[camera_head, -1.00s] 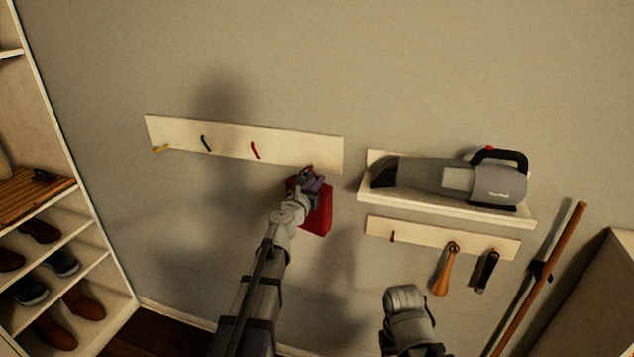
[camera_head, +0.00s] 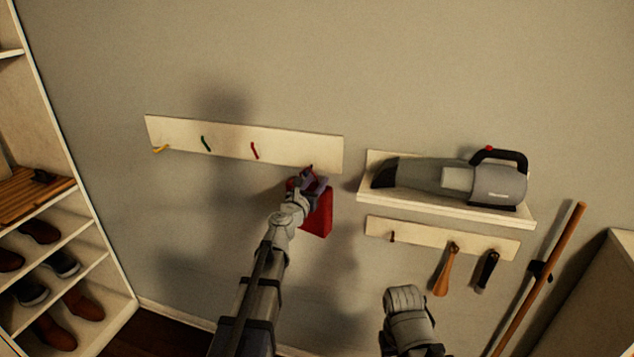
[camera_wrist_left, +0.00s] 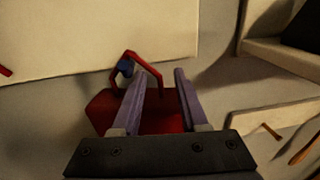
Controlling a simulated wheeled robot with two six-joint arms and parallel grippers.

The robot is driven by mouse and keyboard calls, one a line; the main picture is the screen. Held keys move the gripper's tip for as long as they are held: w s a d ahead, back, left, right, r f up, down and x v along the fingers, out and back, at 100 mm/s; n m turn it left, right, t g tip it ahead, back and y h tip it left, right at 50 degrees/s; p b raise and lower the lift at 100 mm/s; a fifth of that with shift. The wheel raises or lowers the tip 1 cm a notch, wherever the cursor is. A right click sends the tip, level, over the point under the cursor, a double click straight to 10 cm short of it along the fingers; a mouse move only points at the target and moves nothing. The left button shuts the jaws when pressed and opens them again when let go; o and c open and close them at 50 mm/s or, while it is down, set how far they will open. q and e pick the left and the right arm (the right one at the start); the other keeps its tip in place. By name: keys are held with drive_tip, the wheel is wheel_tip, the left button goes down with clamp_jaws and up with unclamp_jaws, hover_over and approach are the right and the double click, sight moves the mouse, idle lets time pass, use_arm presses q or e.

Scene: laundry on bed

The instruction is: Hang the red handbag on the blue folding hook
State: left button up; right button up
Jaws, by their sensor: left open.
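The red handbag (camera_head: 318,214) is against the wall below the right end of the hook board, partly hidden by my left gripper (camera_head: 316,180) in the head view. In the left wrist view, the bag (camera_wrist_left: 160,118) shows behind my left gripper (camera_wrist_left: 160,78). Its red handle (camera_wrist_left: 148,66) rises in a loop at the blue hook (camera_wrist_left: 125,67), and looks to be over it. My left gripper is open, with its fingers apart in front of the bag and the handle's right side between them. My right gripper's fingers do not show.
The hook board (camera_head: 225,139) also has yellow (camera_head: 161,149), green (camera_head: 206,143) and red (camera_head: 254,150) hooks, all bare. To the right is a shelf (camera_head: 450,206) with a handheld vacuum (camera_head: 450,182). A shoe rack (camera_head: 75,240) stands at the left.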

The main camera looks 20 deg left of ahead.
use_arm(q)
drive_tip(key=s+a, duration=0.1)
drive_tip(key=s, duration=0.6)
drive_tip(key=s+d+f+m+g+h, duration=0.3)
drive_tip(key=s+d+f+m+g, duration=0.25)
drive_tip(key=d+m, duration=0.55)
drive_tip(key=s+d+f+m+g+h, duration=0.3)
drive_tip(key=s+d+f+m+g, duration=0.3)
drive_tip(key=d+m, duration=0.55)
drive_tip(key=s+d+f+m+g+y, duration=0.1)
drive_tip(key=s+f+m+g+y, duration=0.2)
drive_tip(key=s+f+m, duration=0.55)
drive_tip(key=s+a+f+m+g+y, duration=0.1)
drive_tip(key=s+a+m+g+y, duration=0.1)
drive_tip(key=s, duration=0.3)
drive_tip(key=s+a+f+m+g+y, duration=0.1)
drive_tip(key=s+a+m+y, duration=0.3)
drive_tip(key=s+m, duration=0.1)
drive_tip(key=shift+g+y, duration=0.3)
drive_tip(key=shift+g, duration=0.05)
drive_tip(key=shift+d, duration=0.15)
